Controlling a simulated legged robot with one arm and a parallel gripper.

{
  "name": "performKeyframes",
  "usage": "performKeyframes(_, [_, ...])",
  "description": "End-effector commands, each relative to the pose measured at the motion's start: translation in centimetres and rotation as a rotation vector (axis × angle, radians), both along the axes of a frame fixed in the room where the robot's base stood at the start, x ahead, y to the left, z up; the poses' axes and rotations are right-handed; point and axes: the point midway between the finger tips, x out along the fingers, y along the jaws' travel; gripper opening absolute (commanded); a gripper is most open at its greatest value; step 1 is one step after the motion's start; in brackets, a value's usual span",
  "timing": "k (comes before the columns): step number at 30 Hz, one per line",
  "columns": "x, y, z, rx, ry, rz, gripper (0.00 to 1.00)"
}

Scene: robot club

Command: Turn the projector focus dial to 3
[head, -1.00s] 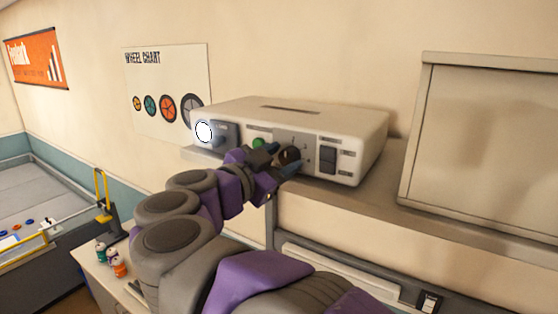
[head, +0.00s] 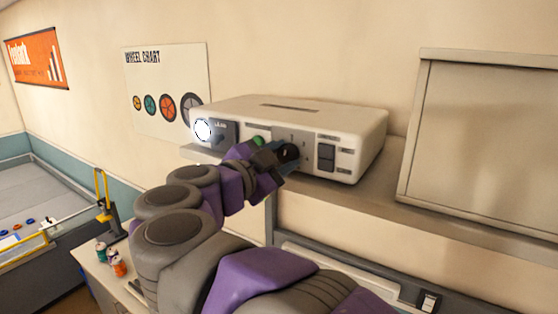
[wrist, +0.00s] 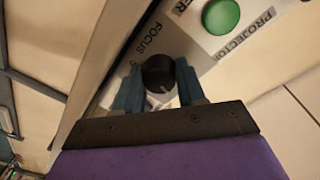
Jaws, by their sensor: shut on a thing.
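The white projector (head: 340,122) sits on a shelf against the wall, its front panel facing me. The black focus dial (head: 291,152) is on that panel, to the right of the green button (head: 257,141). In the wrist view the dial (wrist: 158,73) lies between the two blue fingers of my gripper (wrist: 160,88), by the "FOCUS" label (wrist: 153,38). My gripper (head: 284,156) is shut on the dial. A pale pointer line shows on the dial. The numbers around it are mostly hidden or too small to read.
A rocker switch (head: 327,157) is right of the dial, and a lit lens (head: 203,130) is at the panel's left. A beige board (head: 480,150) leans on the shelf at right. Several small cans (head: 117,265) stand on a lower cabinet at left.

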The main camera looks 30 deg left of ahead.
Motion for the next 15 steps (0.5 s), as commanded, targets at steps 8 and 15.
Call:
performKeyframes(8, [0.03,-0.19,0.28,0.252,-0.029,0.0,0.09])
performKeyframes(15, [0.03,-0.28,0.31,0.438,-0.044,0.001,0.09])
